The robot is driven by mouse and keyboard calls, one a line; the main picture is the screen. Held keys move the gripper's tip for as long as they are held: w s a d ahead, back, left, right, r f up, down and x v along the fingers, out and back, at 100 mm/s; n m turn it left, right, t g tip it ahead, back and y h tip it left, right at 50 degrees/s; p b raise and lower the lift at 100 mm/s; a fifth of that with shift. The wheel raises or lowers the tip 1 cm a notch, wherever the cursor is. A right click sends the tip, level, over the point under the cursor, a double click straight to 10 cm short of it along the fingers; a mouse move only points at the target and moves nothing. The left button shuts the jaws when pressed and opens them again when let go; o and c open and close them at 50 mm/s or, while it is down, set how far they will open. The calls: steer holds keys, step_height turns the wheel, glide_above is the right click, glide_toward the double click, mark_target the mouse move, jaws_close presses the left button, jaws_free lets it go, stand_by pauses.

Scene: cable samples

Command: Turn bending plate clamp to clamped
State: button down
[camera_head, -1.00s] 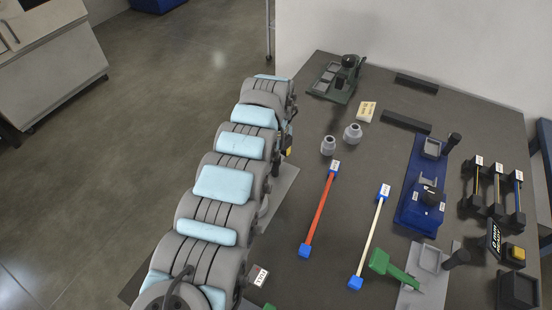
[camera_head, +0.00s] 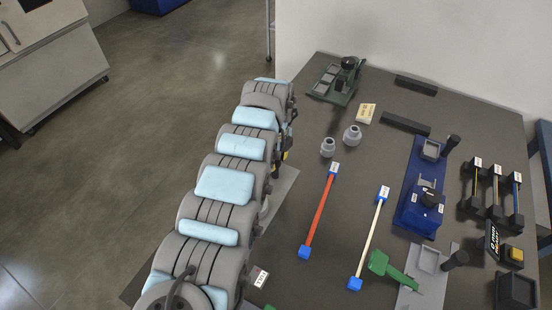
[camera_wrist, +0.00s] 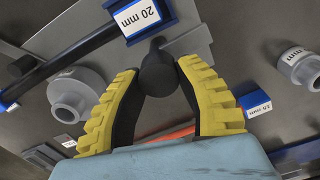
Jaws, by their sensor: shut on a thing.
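In the wrist view, my gripper (camera_wrist: 160,69) has its yellow-backed fingers on either side of a round black knob (camera_wrist: 158,82), closed on it. The knob sits over a grey plate (camera_wrist: 192,42), which appears to be the bending plate with its clamp. How far the clamp is turned cannot be told. In the head view, my arm hides the knob and most of a grey plate (camera_head: 283,190); only a small yellow bit of my gripper (camera_head: 285,155) shows.
In the wrist view, a "20 mm" label block (camera_wrist: 138,18) and grey round pieces (camera_wrist: 72,95) (camera_wrist: 300,66) are close by. In the head view, a red cable (camera_head: 319,212), a white cable (camera_head: 369,238) and a blue fixture (camera_head: 412,208) lie to the right.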

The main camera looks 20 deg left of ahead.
steer(key=n+p, duration=0.4)
steer(key=n, duration=0.1)
steer(key=shift+r, duration=0.1)
steer(key=n+p, duration=0.3)
steer(key=n, duration=0.1)
steer(key=shift+w, duration=0.15)
steer(key=n+p, duration=0.2)
steer(key=n, duration=0.2)
steer(key=shift+w+a+n+p, duration=0.1)
steer(key=shift+n+p, duration=0.6)
steer(key=shift+n, duration=1.4)
steer(key=c, duration=0.7)
jaws_free()
steer(key=shift+o, duration=0.2)
